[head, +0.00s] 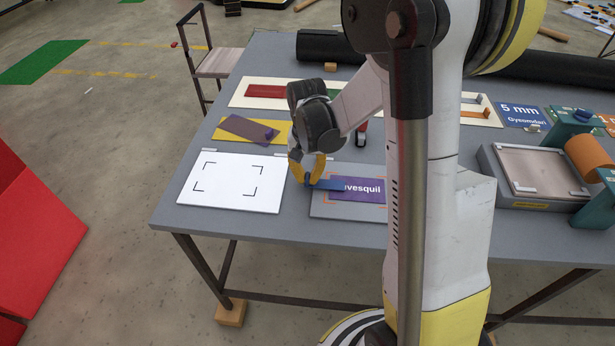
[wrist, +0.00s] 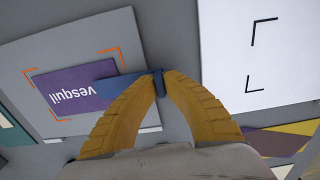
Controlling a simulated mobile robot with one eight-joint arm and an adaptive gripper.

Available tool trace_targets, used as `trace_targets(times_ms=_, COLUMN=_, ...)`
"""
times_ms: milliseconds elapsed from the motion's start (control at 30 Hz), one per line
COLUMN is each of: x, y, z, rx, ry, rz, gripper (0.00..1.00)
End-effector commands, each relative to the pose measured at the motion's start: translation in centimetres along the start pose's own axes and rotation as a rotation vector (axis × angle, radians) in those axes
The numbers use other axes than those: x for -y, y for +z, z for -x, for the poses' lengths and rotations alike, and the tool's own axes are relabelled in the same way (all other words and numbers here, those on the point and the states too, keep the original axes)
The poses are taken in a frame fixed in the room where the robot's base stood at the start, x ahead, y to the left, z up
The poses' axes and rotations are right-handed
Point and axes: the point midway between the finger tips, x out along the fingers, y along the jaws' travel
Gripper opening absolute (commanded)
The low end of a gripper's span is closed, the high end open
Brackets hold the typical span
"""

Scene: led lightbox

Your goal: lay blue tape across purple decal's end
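The purple decal (head: 362,190) reads "vesquil" in white and lies inside orange corner marks on a grey board (head: 320,210); it also shows in the wrist view (wrist: 72,92). A blue tape strip (head: 328,184) reaches over the decal's left end in the head view. In the wrist view the blue strip (wrist: 115,86) runs from the decal to my fingertips. My gripper (head: 307,180) has yellow fingers, which close on the strip's outer end, around a small blue tab (wrist: 158,84). Whether the strip touches the decal all along is hard to tell.
A white panel (head: 232,182) with black corner marks lies left of the grey board. A framed tray (head: 530,172) and teal stand (head: 572,128) occupy the right side.

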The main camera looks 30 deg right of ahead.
Motion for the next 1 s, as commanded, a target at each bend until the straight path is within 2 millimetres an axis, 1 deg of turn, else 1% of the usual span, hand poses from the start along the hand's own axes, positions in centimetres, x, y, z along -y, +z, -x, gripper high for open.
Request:
trace_targets(times_ms=833, x=0.0, y=0.0, z=-1.1, rx=0.0, ry=0.0, rz=0.0, gripper=0.0)
trace_targets(times_ms=900, x=0.0, y=0.0, z=-1.1, rx=0.0, ry=0.0, rz=0.0, gripper=0.26)
trace_targets(times_ms=933, x=0.0, y=0.0, z=-1.1, rx=0.0, ry=0.0, rz=0.0, gripper=0.31)
trace_targets(times_ms=1000, x=0.0, y=0.0, z=-1.1, rx=0.0, ry=0.0, rz=0.0, gripper=0.31)
